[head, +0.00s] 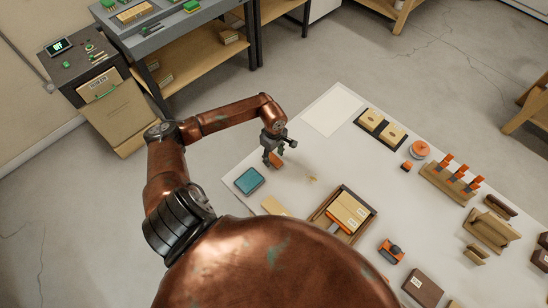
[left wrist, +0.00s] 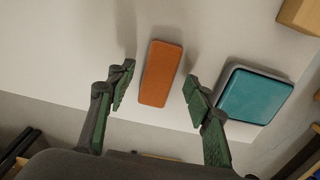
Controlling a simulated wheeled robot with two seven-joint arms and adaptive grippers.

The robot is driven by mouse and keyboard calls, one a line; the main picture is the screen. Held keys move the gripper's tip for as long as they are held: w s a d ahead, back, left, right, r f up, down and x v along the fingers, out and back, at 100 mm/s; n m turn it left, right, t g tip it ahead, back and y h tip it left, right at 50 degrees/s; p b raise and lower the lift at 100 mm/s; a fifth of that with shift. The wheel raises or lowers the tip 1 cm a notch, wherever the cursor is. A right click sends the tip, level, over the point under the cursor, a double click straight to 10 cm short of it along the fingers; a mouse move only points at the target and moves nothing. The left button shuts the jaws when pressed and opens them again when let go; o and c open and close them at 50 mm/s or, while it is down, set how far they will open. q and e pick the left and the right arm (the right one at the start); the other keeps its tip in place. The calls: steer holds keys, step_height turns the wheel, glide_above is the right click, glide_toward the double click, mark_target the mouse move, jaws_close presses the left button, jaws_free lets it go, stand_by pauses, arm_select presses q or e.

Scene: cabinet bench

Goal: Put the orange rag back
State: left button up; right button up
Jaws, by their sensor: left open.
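The orange rag (head: 276,160) is a flat, folded rectangle on the white bench top, near its left edge. My left gripper (head: 273,153) is over it, fingers pointing down. In the left wrist view the rag (left wrist: 161,73) shows whole between the two spread fingers of the left gripper (left wrist: 158,88), with a gap on each side. The gripper is open and holds nothing. My right gripper is not in view.
A teal-topped, grey-rimmed item (head: 249,180) lies beside the rag; it also shows in the left wrist view (left wrist: 256,94). A wooden tray (head: 316,213) with boxes stands nearer me. An orange round item (head: 419,149) and wooden racks are to the right. A pale mat (head: 332,109) lies bare.

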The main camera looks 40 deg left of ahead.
mark_target(274, 159)
arm_select(q)
step_height(274, 159, up, 11)
steer(key=shift+b, duration=0.35)
steer(key=shift+d, duration=0.1)
stand_by(0.4)
